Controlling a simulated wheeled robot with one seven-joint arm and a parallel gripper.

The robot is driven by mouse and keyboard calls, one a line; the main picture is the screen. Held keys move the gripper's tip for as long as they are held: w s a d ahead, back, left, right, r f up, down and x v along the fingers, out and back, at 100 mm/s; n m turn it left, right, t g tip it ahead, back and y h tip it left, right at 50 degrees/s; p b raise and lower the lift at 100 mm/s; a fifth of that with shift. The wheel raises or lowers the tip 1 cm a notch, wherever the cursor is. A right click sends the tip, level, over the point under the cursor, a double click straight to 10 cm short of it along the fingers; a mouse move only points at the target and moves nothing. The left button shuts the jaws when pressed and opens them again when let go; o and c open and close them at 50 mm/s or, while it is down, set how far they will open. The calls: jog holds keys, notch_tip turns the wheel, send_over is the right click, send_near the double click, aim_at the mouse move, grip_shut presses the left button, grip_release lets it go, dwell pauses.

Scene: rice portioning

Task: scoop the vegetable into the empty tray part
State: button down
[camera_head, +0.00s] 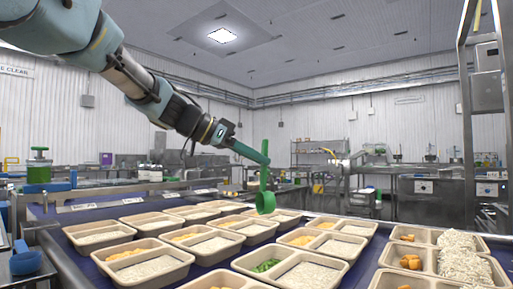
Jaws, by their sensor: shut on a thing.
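My gripper (222,134) is at the end of the arm reaching in from the upper left, shut on a green scoop (265,203). The scoop hangs above the trays near the middle of the picture, apart from them. Its inside is too small to judge. A beige two-part tray (238,265) at front centre holds green vegetable (266,265) in its left part and rice in its right part. Another tray (190,262) at front left holds orange vegetable (125,254) and rice. I cannot pick out a clearly empty tray part.
Several more trays stand in rows on a dark blue surface (70,258). Trays at the right hold heaped rice (462,262) and orange pieces (411,261). A blue scoop-like item (25,262) and a green container (38,173) are at the left. The air around the scoop is free.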

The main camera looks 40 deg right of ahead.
jog(key=shift+r+t+y+p, duration=0.2)
jog(key=shift+y+p, duration=0.55)
jog(key=shift+p, duration=1.15)
jog(key=shift+r+t+y+p, duration=0.1)
jog(key=shift+r+y+p, duration=0.2)
jog(key=shift+y+p, duration=1)
jog(key=p, duration=0.4)
jog(key=y+p, duration=0.1)
jog(key=p, duration=0.3)
jog(key=shift+r+t+p, duration=0.25)
jog(key=shift+t+p, duration=0.1)
jog(key=shift+t, duration=0.05)
jog(key=y+p, duration=0.2)
jog(key=p, duration=0.4)
jog(key=t+y+p, duration=0.1)
jog(key=y+p, duration=0.1)
jog(key=p, duration=0.4)
jog(key=shift+r+y, duration=0.25)
jog(key=shift+r, duration=0.15)
jog(key=t+y+p, duration=0.1)
jog(key=y+p, duration=0.3)
jog(key=p, duration=0.1)
jog(key=shift+r+y, duration=0.15)
jog(key=shift+y, duration=0.15)
